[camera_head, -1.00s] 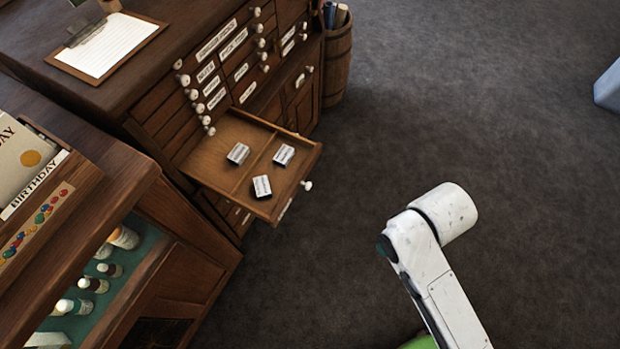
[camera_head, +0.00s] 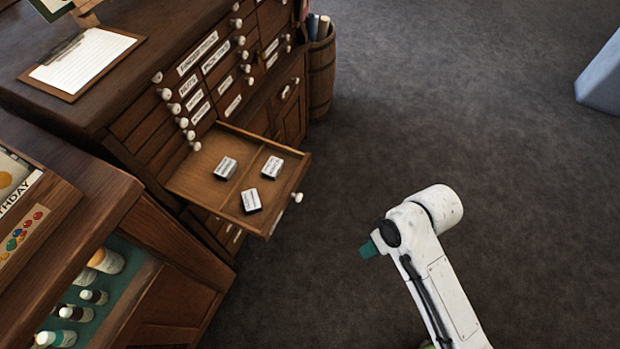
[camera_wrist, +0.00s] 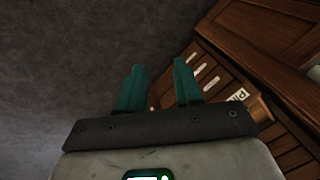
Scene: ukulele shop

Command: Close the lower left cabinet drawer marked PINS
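The pulled-out wooden drawer (camera_head: 205,178) juts from the lower left of the dark wooden cabinet (camera_head: 112,128) in the head view. Three small white-labelled boxes lie in it, among them one at its front (camera_head: 251,200). Its white knob (camera_head: 297,197) is on the front face; the label there is too slanted to read. My gripper (camera_wrist: 158,68) shows two teal fingers apart with nothing between them in the wrist view. In the head view a teal fingertip (camera_head: 369,250) shows to the right of the drawer, apart from it. A partly visible label starting "PI" (camera_wrist: 238,96) shows in the wrist view.
A counter (camera_head: 165,255) with bottles (camera_head: 105,260) on a teal shelf stands at the lower left. A barrel (camera_head: 322,80) stands beside the cabinet's far end. A pale blue-grey block (camera_head: 602,80) is at the right. Dark carpet (camera_head: 440,110) between is clear.

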